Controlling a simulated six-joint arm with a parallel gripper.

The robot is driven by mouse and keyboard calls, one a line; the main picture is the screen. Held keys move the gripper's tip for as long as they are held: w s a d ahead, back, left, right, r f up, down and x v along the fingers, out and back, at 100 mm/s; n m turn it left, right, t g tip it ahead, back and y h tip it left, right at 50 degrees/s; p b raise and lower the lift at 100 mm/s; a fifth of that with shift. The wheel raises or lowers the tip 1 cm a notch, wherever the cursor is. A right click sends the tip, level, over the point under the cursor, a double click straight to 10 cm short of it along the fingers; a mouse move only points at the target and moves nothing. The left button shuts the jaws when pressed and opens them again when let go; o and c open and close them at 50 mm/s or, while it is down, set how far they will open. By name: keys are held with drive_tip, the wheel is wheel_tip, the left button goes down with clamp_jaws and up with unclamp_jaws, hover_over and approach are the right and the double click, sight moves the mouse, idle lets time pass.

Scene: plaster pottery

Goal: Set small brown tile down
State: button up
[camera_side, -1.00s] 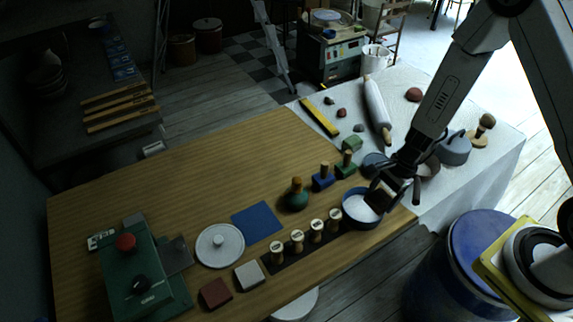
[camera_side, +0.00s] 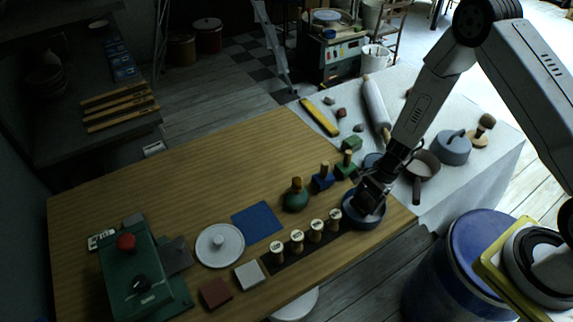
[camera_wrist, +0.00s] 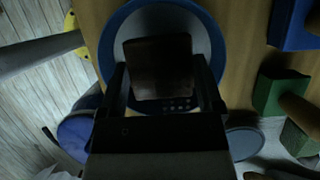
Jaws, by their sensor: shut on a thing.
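The small brown tile (camera_wrist: 160,68) is dark and square, and shows between the two fingers of my gripper (camera_wrist: 160,88) in the wrist view. My gripper is shut on it by its edges. In the side view my gripper (camera_side: 366,204) points down into a round blue-rimmed bowl (camera_side: 378,220) at the right end of the wooden table. The bowl (camera_wrist: 108,28) has a pale inside and surrounds the tile in the wrist view. In the side view the tile is hidden by my gripper and the bowl; whether it touches the bottom I cannot tell.
Several cork-topped stamps (camera_side: 316,231) stand on a dark strip left of the bowl. Blue (camera_side: 323,180) and green (camera_side: 346,170) handled blocks stand behind it. A blue square (camera_side: 257,222) lies flat further left. The table's back left (camera_side: 180,190) is clear.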

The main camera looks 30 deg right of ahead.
drive_tip(key=shift+f, duration=0.95)
drive_tip(key=shift+f, duration=0.15)
drive_tip(key=o, duration=1.1)
drive_tip(key=v, duration=1.2)
